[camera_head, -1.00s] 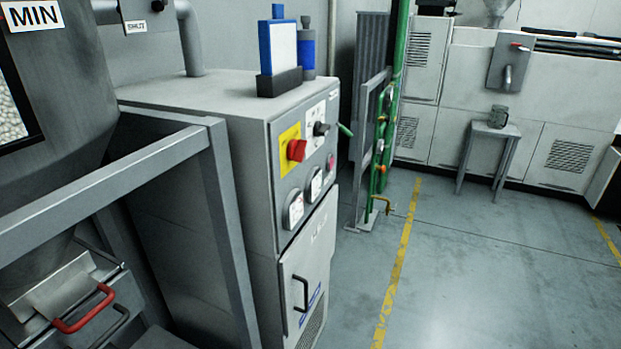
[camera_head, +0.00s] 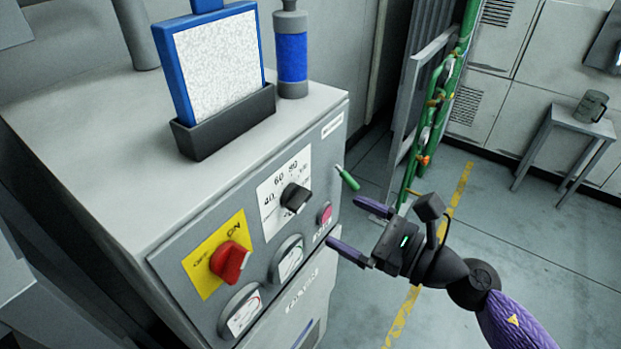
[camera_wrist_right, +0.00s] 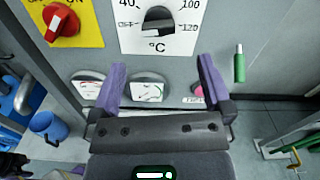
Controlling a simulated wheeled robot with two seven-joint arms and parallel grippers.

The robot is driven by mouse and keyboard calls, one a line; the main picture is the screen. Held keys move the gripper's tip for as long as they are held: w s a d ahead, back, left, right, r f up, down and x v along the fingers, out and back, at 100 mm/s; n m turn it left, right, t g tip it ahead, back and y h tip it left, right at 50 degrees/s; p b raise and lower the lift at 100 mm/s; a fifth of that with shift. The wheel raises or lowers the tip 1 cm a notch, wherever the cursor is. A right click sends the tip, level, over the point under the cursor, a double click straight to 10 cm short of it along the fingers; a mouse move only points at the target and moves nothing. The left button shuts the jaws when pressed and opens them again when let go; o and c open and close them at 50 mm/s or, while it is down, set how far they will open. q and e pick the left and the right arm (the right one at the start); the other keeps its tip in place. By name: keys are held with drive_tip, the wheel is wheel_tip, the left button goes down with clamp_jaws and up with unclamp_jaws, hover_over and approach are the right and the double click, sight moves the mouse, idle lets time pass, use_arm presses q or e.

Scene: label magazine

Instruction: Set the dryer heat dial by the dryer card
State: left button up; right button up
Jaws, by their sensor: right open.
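The heat dial is a black knob (camera_head: 295,198) on a white plate on the dryer's (camera_head: 165,262) sloping front panel. In the right wrist view the knob (camera_wrist_right: 157,20) sits at the top, with 40, 100, 120, OFF and °C legible around it; I cannot tell where it points. A blue-framed board (camera_head: 220,60), possibly the dryer card, stands in a black holder on the dryer top; its white face is speckled and unreadable. My right gripper (camera_head: 345,222) is open and empty, in front of the panel, right of the knob and apart from it. My left gripper is out of view.
A red switch (camera_head: 230,262) on a yellow plate is left of the dial. Two round gauges (camera_head: 288,260) and a pink button (camera_head: 325,213) are below it. A green-handled tool (camera_head: 346,178) sticks out at the panel's right edge. A blue bottle (camera_head: 291,55) stands on top.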

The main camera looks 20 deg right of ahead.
sight(305, 202)
drive_tip(key=p+x, duration=0.2)
drive_tip(key=x, duration=0.5)
drive_tip(key=shift+w+a+r, duration=0.1)
drive_tip(key=shift+a, duration=0.15)
drive_tip(key=shift+w+a, duration=0.35)
drive_tip(key=shift+w, duration=0.05)
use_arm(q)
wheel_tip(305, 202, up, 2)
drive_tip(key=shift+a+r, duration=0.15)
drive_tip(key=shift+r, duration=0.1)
use_arm(e)
drive_tip(key=c, duration=1.3)
